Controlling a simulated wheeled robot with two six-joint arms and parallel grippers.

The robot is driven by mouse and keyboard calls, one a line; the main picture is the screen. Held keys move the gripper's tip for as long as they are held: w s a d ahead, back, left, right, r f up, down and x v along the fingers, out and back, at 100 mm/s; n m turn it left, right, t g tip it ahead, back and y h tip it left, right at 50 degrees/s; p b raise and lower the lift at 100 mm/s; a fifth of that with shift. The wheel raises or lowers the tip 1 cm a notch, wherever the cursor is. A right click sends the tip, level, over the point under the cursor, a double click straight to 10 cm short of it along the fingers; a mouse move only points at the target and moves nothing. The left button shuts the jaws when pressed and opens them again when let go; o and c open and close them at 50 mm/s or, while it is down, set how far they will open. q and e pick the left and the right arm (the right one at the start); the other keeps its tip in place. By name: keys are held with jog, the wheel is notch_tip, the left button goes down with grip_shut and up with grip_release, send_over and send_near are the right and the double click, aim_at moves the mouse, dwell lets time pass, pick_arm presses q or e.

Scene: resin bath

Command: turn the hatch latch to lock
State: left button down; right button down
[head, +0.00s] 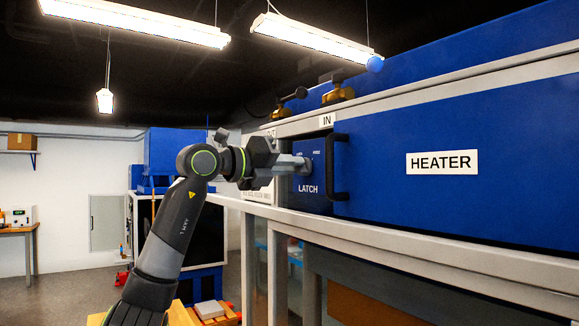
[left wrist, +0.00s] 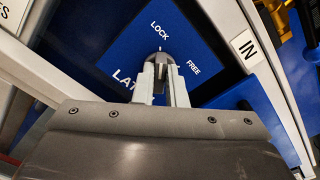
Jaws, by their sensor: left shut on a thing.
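The latch panel (head: 308,189) is dark blue and marked LATCH, on the machine's front left of the heater door. In the left wrist view the panel (left wrist: 120,52) shows LOCK at the top and FREE to the right. The latch knob (left wrist: 160,61) is a small grey piece with a pale mark at its upper end, towards the LOCK word. My left gripper (head: 303,163) reaches the panel from the left. In the left wrist view its fingers (left wrist: 164,75) are shut on the knob, hiding part of it. My right gripper is not in view.
A black handle (head: 338,168) stands out just right of the panel, beside the blue door with the HEATER sign (head: 442,162). Brass valves (head: 338,93) sit above. A pale rail (head: 400,262) runs below. Open floor (head: 75,290) lies at the left.

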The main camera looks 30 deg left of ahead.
pick_arm(q)
jog(key=shift+n, duration=0.5)
jog(key=c, duration=1.5)
grip_release()
jog(key=b+v, duration=0.7)
jog(key=v, duration=1)
jog(key=shift+s+a+b, duration=0.2)
jog(key=shift+b, duration=0.15)
jog(key=shift+f, duration=0.1)
